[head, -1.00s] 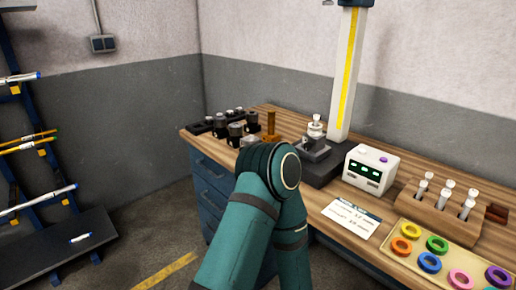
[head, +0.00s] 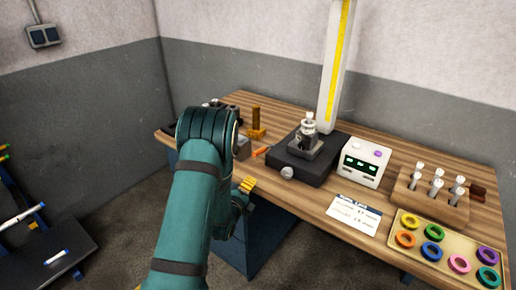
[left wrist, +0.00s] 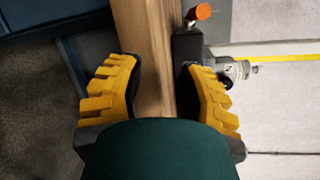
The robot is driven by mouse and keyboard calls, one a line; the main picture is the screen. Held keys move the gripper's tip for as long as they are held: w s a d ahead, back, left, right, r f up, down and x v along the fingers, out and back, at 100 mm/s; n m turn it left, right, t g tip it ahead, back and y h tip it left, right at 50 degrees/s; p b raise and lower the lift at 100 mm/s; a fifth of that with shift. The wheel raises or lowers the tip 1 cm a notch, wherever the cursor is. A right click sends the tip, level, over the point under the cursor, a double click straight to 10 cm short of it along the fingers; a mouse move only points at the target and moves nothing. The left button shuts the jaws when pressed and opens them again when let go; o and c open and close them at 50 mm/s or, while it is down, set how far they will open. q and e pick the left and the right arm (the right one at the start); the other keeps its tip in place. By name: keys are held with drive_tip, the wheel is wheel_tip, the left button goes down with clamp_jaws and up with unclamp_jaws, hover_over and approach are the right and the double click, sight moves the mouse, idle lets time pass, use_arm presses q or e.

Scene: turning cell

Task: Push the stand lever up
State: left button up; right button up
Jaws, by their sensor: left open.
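The stand has a dark base (head: 308,164) on the wooden bench, with a tall white column (head: 335,65) and a yellow scale strip. A small orange-tipped lever (head: 262,151) sticks out from the left side of the base; its round orange knob (left wrist: 204,11) shows at the top of the left wrist view. My left gripper (head: 247,184) is at the bench's front edge, near the lever but apart from it. Its yellow fingers (left wrist: 158,88) are spread and empty in the left wrist view. My arm hides part of it in the head view. My right gripper is not in view.
A white display box (head: 361,163) stands right of the stand, with a paper card (head: 353,214) in front. A wooden rack (head: 431,198) and a tray of coloured rings (head: 449,246) are at the right. A brown upright block (head: 256,122) stands left of the stand.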

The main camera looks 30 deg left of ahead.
sight(258, 152)
use_arm(q)
wheel_tip(258, 152, up, 4)
drive_tip(key=w+a+r+m+t, duration=0.1)
drive_tip(key=a+m+t, duration=0.1)
drive_tip(key=m, duration=0.1)
drive_tip(key=w, duration=0.4)
drive_tip(key=w+a, duration=0.1)
drive_tip(key=w, duration=0.4)
drive_tip(key=w+a, duration=0.1)
drive_tip(key=w, duration=0.3)
drive_tip(key=shift+w+a+f, duration=0.2)
drive_tip(key=shift+a+f, duration=0.05)
drive_tip(key=shift+f, duration=0.1)
clamp_jaws()
